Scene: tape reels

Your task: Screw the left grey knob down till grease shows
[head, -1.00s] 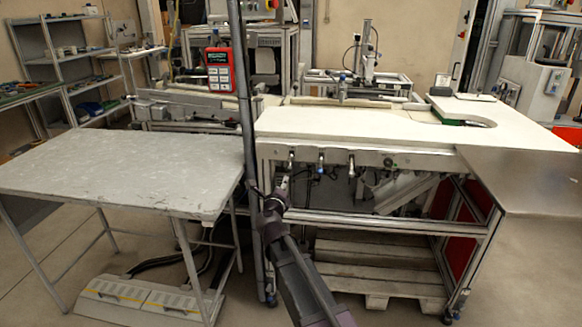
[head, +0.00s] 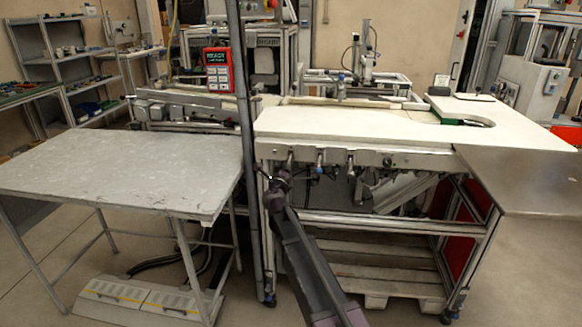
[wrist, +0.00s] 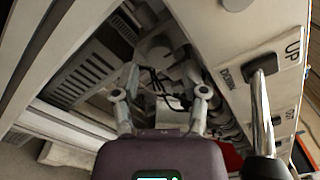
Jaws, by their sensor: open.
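Under the front edge of the white-topped bench several small metal fittings hang in a row in the head view. The leftmost one, a small grey knob (head: 290,157), is just above and to the right of my gripper (head: 273,180). In the wrist view my gripper (wrist: 162,102) has its two fingers well apart with nothing between them. A metal lever with a black handle (wrist: 263,115) stands to the right of the fingers, near "UP" and "DOWN" labels. I cannot tell which fitting it is in the head view. No grease can be made out.
The white-topped bench (head: 350,124) stands right of a dark upright pole. A grey table (head: 120,170) is at left. Below the bench are frame bars and a wooden pallet (head: 385,270). In the wrist view the bench's underside frame and dark cables (wrist: 155,85) lie beyond the fingers.

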